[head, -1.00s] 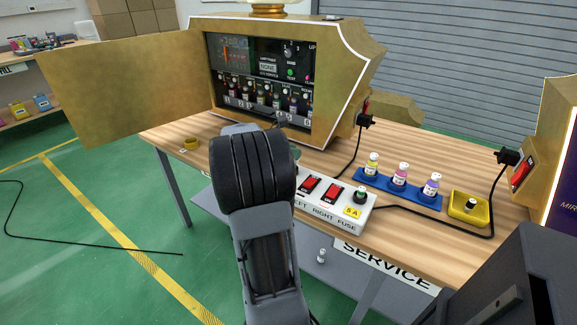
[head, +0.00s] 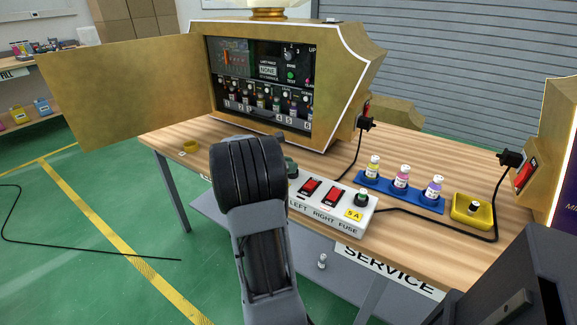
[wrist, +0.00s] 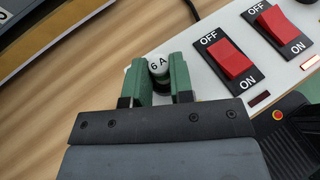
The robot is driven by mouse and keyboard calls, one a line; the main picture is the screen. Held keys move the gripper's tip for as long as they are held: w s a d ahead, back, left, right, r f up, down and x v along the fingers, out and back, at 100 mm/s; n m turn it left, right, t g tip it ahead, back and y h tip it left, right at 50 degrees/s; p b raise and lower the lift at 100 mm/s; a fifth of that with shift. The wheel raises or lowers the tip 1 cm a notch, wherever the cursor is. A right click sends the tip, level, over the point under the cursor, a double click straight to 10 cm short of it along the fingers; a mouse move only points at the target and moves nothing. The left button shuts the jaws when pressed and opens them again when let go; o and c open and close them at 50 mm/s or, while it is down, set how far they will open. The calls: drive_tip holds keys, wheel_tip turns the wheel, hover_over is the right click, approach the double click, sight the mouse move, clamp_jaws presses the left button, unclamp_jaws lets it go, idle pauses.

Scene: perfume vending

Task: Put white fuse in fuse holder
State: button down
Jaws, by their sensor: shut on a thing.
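My gripper (wrist: 158,85) is shut on a white fuse (wrist: 159,65) marked "6 A", gripped between its green fingers. In the wrist view the fuse is beside the left end of the white power strip, left of its red switches; I cannot tell its height. In the head view my arm hides the fuse and most of the gripper; only a bit of green finger shows. The fuse holder (head: 361,196) is a dark round fitting at the strip's right end, by the word FUSE and a yellow "5A" label (head: 354,214). The power strip (head: 345,224) lies along the table's front edge.
A blue rack (head: 412,199) with 3 small bottles stands behind the strip. Black cables cross the wooden table. A small white item (head: 322,261) is on the lower shelf.

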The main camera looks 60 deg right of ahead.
drive_tip(key=c, duration=1)
unclamp_jaws()
drive_tip(key=shift+f, duration=0.1)
drive_tip(key=p+v, duration=0.3)
drive_tip(key=v, duration=0.8)
drive_tip(key=s+a+f+m+t+y, duration=0.1)
drive_tip(key=s+a+m+t+y, duration=0.1)
drive_tip(key=a, duration=0.9)
drive_tip(key=s+a+f+m+t+y, duration=0.1)
drive_tip(key=a+m+t+y, duration=0.3)
drive_tip(key=a, duration=0.7)
drive_tip(key=s+a+f+m+t+y, duration=0.1)
drive_tip(key=s+a+m+t+y, duration=0.1)
drive_tip(key=a+m+y, duration=0.4)
drive_tip(key=a+t, duration=0.1)
drive_tip(key=a, duration=0.4)
drive_tip(key=shift+s+a+m, duration=0.25)
drive_tip(key=shift+s+m, duration=0.05)
drive_tip(key=shift+m, duration=0.1)
wheel_tip(320, 180, up, 20)
drive_tip(key=p, duration=1.8)
drive_tip(key=shift+s+a+t, duration=0.2)
drive_tip(key=shift+a+t, duration=0.05)
drive_tip(key=shift+t, duration=0.05)
